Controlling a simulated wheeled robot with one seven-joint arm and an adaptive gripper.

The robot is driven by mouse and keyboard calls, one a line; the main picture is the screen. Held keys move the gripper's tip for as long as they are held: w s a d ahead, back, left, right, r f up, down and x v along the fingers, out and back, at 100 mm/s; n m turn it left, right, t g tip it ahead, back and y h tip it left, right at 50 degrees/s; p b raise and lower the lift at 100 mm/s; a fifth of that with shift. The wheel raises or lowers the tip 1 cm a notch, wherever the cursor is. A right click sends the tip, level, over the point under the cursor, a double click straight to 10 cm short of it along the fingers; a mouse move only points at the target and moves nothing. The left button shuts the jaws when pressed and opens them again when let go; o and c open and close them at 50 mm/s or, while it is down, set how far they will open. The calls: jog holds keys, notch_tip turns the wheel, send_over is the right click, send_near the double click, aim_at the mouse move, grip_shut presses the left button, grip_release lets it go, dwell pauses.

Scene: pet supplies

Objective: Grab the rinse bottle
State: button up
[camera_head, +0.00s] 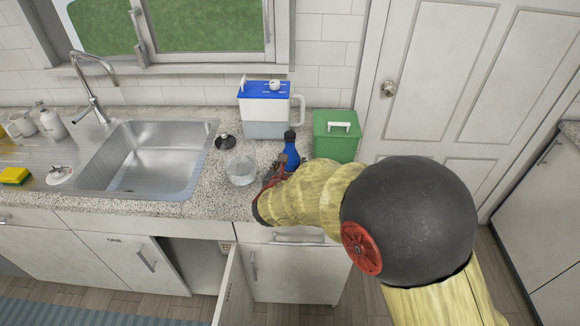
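A small blue bottle with a dark cap (291,148), which looks like the rinse bottle, stands upright on the granite counter between a glass bowl and a green box. My gripper (281,163) is right in front of the bottle at its lower left. Its red and dark parts overlap the bottle's lower part in the picture. My arm comes in from the lower right and hides most of the gripper. I cannot tell whether the fingers touch the bottle or how far apart they are.
A clear glass bowl (241,169) stands close left of the gripper, with a dark-knobbed lid (226,142) behind it. A blue-topped white container (265,108) is behind the bottle. A green box (336,136) stands close right. The sink (150,160) is left. A cabinet door (234,290) hangs open below.

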jog(key=c, duration=0.7)
jog(key=shift+r, duration=0.1)
grip_shut()
